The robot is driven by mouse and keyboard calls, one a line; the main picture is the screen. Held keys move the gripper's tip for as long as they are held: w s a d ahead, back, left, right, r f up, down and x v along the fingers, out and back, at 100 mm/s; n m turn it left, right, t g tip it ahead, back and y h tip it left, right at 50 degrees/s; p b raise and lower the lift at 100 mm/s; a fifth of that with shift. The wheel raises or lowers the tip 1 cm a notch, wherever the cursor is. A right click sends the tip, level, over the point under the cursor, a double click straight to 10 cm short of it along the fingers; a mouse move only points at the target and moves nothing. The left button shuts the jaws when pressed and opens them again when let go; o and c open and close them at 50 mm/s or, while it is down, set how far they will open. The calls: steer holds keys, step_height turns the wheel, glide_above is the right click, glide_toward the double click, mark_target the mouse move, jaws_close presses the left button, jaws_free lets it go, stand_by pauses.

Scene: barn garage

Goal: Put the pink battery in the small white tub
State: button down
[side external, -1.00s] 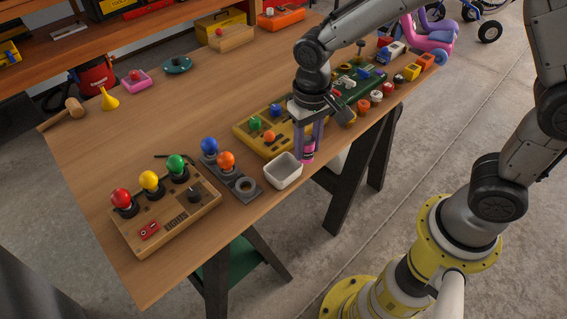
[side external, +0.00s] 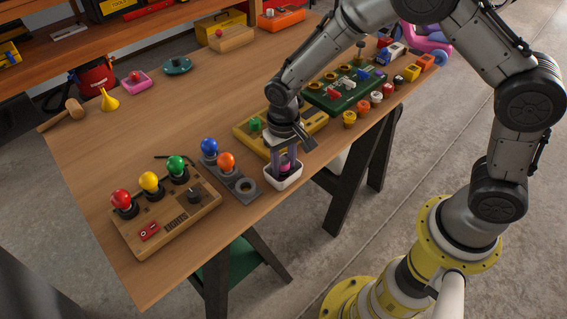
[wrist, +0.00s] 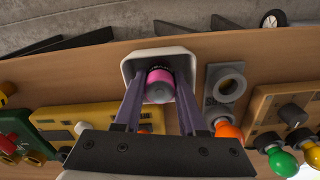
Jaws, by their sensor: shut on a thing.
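The pink battery (wrist: 160,84) is held between the two fingers of my gripper (wrist: 158,98), with its grey end toward the wrist camera. The small white tub (wrist: 186,55) is directly below the battery in the wrist view. In the side view my gripper (side external: 284,163) points down over the white tub (side external: 283,181), and its fingertips and the battery (side external: 284,165) are at the tub's opening. The tub's front wall hides the lowest part, so I cannot tell whether the battery touches the tub floor.
A grey holder (side external: 240,183) with blue and orange bulbs stands just left of the tub. A wooden box (side external: 170,220) with coloured bulbs is further left. A yellow tray (side external: 250,130) and a green board (side external: 345,92) lie behind. The table's front edge is close to the tub.

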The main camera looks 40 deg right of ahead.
mark_target(284, 161)
steer(key=shift+f, duration=0.1)
steer(key=c, duration=0.8)
jaws_free()
steer(key=shift+o, duration=0.2)
step_height(284, 161, up, 11)
steer(key=shift+f, duration=0.1)
steer(key=s+d+r+t, duration=0.2)
steer(key=s+d+r, duration=0.55)
steer(key=r, duration=0.45)
steer(key=s+d+n+t, duration=0.1)
steer(key=s+d, duration=0.1)
steer(key=s, duration=0.5)
steer(key=s+d+r+n+t, duration=0.1)
steer(key=s+d+t, duration=0.1)
steer(key=s, duration=0.6)
steer(key=shift+d+r+t, duration=0.15)
steer(key=shift+d+t, duration=0.1)
steer(key=shift+t, duration=0.05)
